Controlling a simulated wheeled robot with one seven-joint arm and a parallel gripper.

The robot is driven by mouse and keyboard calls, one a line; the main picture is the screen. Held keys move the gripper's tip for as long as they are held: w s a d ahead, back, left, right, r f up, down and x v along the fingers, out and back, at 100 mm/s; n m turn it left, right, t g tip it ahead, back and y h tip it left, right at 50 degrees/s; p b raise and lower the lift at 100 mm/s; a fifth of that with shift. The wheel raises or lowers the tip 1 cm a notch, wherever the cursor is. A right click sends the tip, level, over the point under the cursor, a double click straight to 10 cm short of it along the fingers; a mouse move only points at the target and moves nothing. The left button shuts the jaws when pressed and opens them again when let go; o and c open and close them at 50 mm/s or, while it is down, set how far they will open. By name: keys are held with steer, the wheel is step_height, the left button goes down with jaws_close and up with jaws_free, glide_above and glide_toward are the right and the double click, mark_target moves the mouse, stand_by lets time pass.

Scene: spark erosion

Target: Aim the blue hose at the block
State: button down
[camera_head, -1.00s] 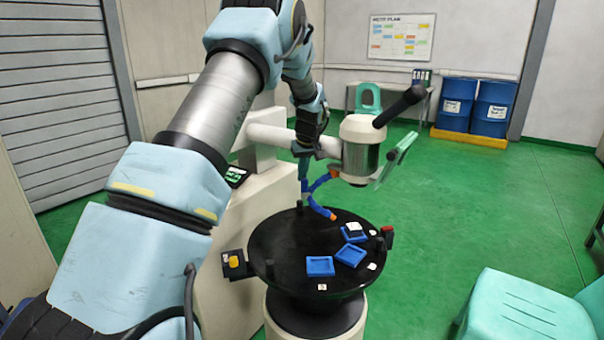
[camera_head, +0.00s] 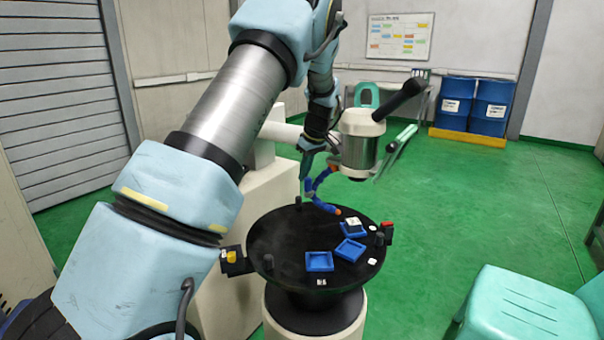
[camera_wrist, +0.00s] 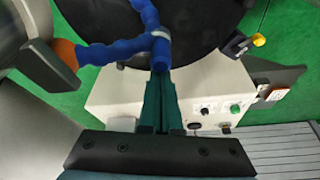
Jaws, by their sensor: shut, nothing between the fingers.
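The blue segmented hose (camera_head: 322,203) hangs over the black round table below the machine head, its orange tip (camera_head: 337,211) pointing toward the right side of the table. In the wrist view the blue hose (camera_wrist: 150,42) forks, with one branch running left to an orange end. My gripper (camera_head: 307,178) is shut and empty, beside the hose. In the wrist view its fingertips (camera_wrist: 160,72) meet right at the hose; whether they touch it I cannot tell. A pale block (camera_head: 353,221) sits in the rear blue tray, near the orange tip; its details are too small to make out.
The machine head (camera_head: 361,145) with its black handle hangs just right of my gripper. Two more blue trays (camera_head: 319,261) (camera_head: 350,250), small white pieces and black posts are on the round table (camera_head: 285,272).

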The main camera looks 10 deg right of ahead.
mark_target(308, 181)
steer(key=s+n, duration=0.1)
steer(key=s+d+n, duration=0.1)
steer(key=s+n, duration=0.1)
steer(key=shift+g+y, duration=0.3)
steer(key=shift+y, duration=0.1)
steer(key=shift+s+d, duration=0.35)
steer(key=shift+s, duration=0.05)
